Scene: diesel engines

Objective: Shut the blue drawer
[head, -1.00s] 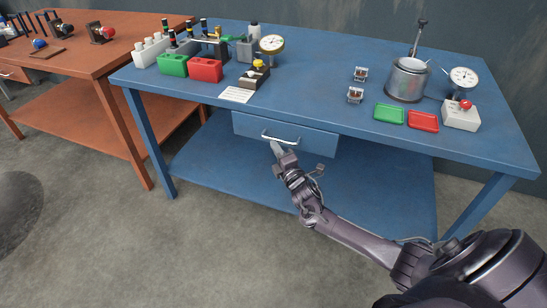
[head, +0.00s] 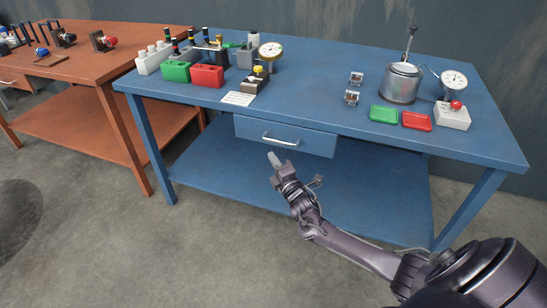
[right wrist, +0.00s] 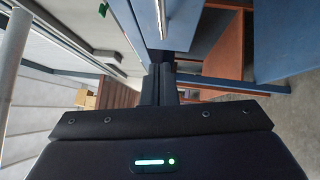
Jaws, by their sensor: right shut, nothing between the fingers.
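The blue drawer (head: 310,142) hangs under the front edge of the blue table, with a silver bar handle (head: 281,140) on its front. The drawer front sits close beneath the table top, and no open interior shows. I cannot tell if a small gap is left. My right gripper (head: 274,160) is shut and empty, just below and in front of the handle, apparently apart from it. In the right wrist view the dark fingers (right wrist: 165,85) point toward the blue drawer front (right wrist: 190,22) and its pale handle (right wrist: 162,14). My left gripper is not in view.
The blue table (head: 310,90) carries green and red blocks, gauges, a metal pot (head: 402,84) and small green and red trays. Its lower shelf (head: 370,190) is bare. An orange table (head: 95,55) stands at left. The floor in front is clear.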

